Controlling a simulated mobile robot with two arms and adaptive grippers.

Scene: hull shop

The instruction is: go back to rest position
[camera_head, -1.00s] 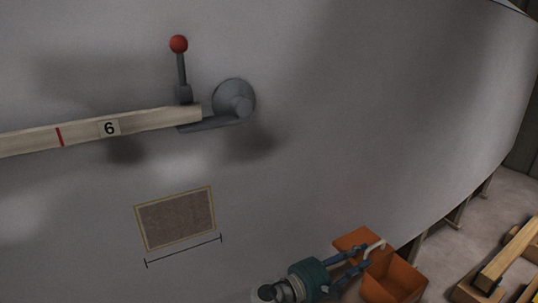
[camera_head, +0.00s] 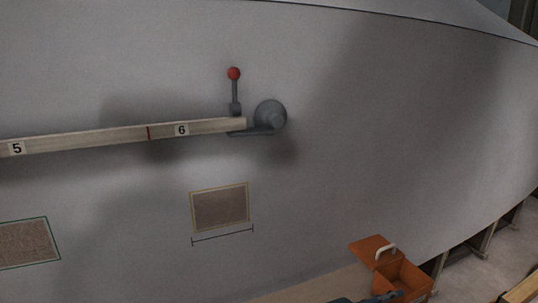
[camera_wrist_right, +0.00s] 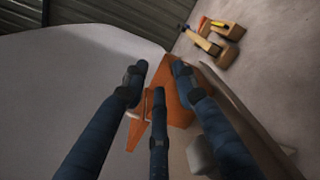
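My right gripper (camera_head: 384,297) shows only as a dark blue and teal part at the bottom edge of the head view, in front of an orange toolbox (camera_head: 408,284). In the right wrist view, the three dark blue fingers of this gripper (camera_wrist_right: 158,82) are spread apart with nothing held between them. The orange toolbox (camera_wrist_right: 178,102) lies beyond the fingers in that view; I cannot tell the exact gap. My left gripper is in no view.
A grey curved hull (camera_head: 350,150) fills the head view. A wooden batten (camera_head: 85,138) numbered 5 and 6 runs along it to a clamp (camera_head: 270,115) with a red-knobbed lever (camera_head: 234,74). Brown patches (camera_head: 220,208) sit below. Wooden blocks (camera_wrist_right: 228,52) lie on the floor.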

